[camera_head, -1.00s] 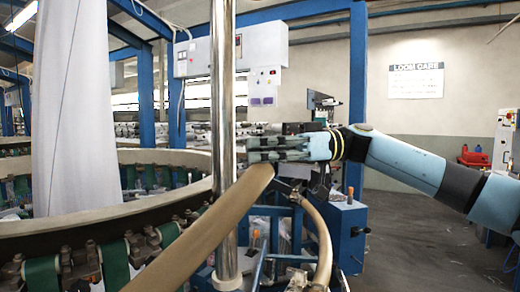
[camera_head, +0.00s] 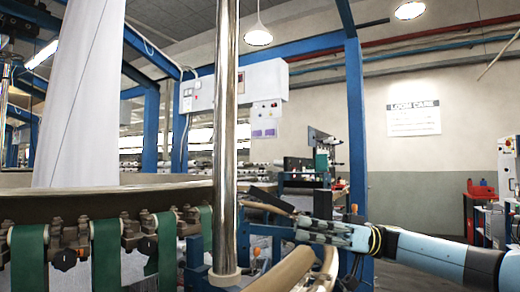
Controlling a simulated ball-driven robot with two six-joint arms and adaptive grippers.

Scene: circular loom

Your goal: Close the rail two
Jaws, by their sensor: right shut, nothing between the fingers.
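A tan curved rail piece (camera_head: 284,272) shows at the bottom centre, just right of the chrome post. I take it for rail two, but most of it is out of frame. The loom's fixed ring rail (camera_head: 110,202) runs across the left behind the post. My right gripper (camera_head: 298,226) comes in from the right, is shut and empty, and points left just above the tan piece. I cannot tell whether it touches it. My left gripper is not in view.
The upright chrome post (camera_head: 226,130) stands left of my right gripper. Green belts (camera_head: 106,255) hang under the ring rail. White fabric (camera_head: 90,95) hangs above it. A blue pillar (camera_head: 356,120) and a machine with a green box (camera_head: 321,160) stand behind.

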